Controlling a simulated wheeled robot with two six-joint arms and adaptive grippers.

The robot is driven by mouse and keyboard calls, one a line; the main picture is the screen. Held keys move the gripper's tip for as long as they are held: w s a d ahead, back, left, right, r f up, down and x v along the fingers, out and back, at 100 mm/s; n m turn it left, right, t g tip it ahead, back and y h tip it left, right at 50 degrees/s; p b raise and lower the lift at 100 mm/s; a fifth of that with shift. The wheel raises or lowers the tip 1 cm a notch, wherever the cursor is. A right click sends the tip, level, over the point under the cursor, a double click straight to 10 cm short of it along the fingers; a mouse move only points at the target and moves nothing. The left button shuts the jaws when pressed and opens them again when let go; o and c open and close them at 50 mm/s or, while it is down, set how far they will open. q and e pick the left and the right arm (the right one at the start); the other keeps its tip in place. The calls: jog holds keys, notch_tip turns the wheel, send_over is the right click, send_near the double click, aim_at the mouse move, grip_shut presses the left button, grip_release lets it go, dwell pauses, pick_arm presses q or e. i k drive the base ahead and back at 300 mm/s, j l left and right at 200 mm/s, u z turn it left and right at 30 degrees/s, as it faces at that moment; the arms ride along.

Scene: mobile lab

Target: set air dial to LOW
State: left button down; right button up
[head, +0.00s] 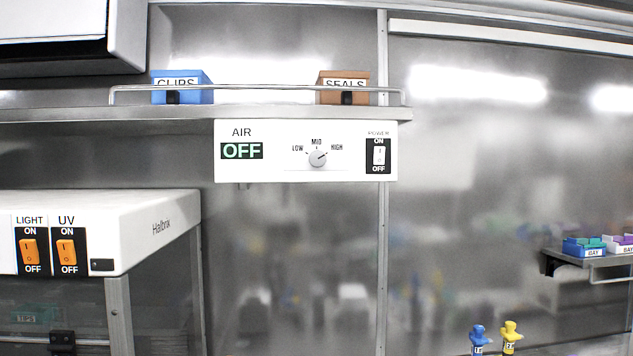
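The air dial (317,158) is a round grey knob in the middle of a white control panel (270,170) under the shelf, in the head view. Marks LOW, MID and HIGH run around it from left to right. Its pointer line appears turned to the upper right, toward HIGH. The AIR display (242,151) on the left of the panel reads OFF in green. A white POWER rocker switch (379,156) on a black plate sits at the panel's right end, marked ON above and OFF below. Neither of my grippers is in view.
A shelf (60,114) with a rail holds a blue CLIPS bin (190,96) and a brown SEALS bin (333,97). A white Halbrax cabinet (150,228) with orange LIGHT and UV switches juts out lower left. A small rack (590,261) stands right. The space before the dial looks clear.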

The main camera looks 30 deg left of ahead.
aim_at(318, 158)
jog(key=u, duration=1)
